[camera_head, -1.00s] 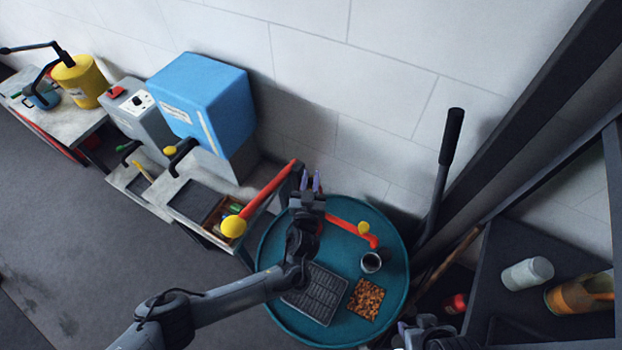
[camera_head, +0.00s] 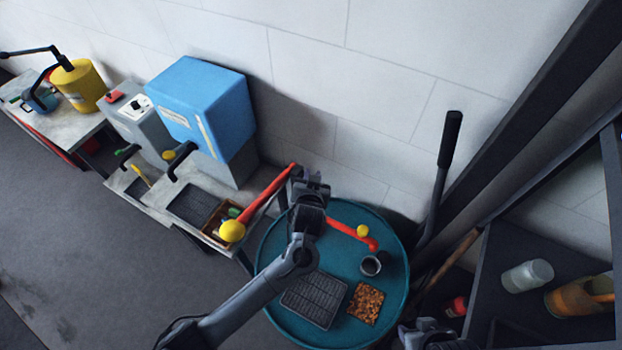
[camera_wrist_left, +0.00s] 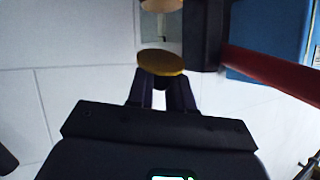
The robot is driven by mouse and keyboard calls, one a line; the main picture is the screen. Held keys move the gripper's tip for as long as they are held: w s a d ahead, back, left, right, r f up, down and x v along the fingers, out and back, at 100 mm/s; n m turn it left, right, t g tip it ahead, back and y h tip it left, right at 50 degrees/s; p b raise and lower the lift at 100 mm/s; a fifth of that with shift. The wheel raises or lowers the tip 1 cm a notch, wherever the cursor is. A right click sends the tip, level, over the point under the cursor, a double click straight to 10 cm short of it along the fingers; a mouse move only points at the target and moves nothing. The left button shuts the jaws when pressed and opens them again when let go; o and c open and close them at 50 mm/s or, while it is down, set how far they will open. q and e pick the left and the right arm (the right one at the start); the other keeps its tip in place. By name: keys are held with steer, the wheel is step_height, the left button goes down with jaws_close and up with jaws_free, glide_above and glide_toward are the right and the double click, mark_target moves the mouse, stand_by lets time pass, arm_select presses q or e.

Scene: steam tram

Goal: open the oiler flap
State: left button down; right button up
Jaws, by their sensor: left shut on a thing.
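In the left wrist view a brass-coloured round flap (camera_wrist_left: 162,64) sits at one end of a short pale cylinder (camera_wrist_left: 161,32), with a second brass disc (camera_wrist_left: 162,4) at the other end; this looks like the oiler. My left gripper (camera_wrist_left: 162,92) is shut on the edge of the flap, its two dark fingers close together. In the head view my left gripper (camera_head: 312,183) is above the back of the round teal table, and its own wrist hides the oiler. My right gripper (camera_head: 430,330) shows only in part at the bottom edge; its fingers are unclear.
Red levers with yellow knobs reach left (camera_head: 268,200) and right (camera_head: 350,231) of my left wrist. The teal table (camera_head: 275,290) holds a dark grid tray (camera_head: 314,299), a cup (camera_head: 371,266) and brown bits (camera_head: 366,304). A tall black-handled lever (camera_head: 448,145) stands at the right.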

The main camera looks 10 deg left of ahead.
arm_select(q)
steer(key=g, duration=0.1)
steer(key=w+g+y, duration=0.1)
steer(key=g, duration=0.1)
steer(key=m+g, duration=0.1)
steer(key=g, duration=0.1)
steer(key=shift+w+d+r, duration=0.35)
steer(key=shift+w+d, duration=0.05)
steer(key=shift+w+d+m+g+y, duration=0.1)
steer(key=shift+w+m+g+y, duration=0.25)
steer(key=shift+g, duration=0.45)
steer(key=shift+w+f+g+y+b, duration=0.15)
steer(key=shift+g+y+b, duration=0.15)
steer(key=shift+g, duration=0.2)
steer(key=shift+w+d+f+m+g+y+b, duration=0.1)
steer(key=shift+d+f+m+g+y+b, duration=0.15)
steer(key=shift+g+b, duration=0.45)
steer(key=shift+w+f+g+y+b, duration=0.1)
steer(key=shift+w+g+y+b, duration=0.2)
steer(key=shift+g+b, duration=1.2)
steer(key=shift+t+b, duration=0.4)
steer(key=shift+b, duration=0.15)
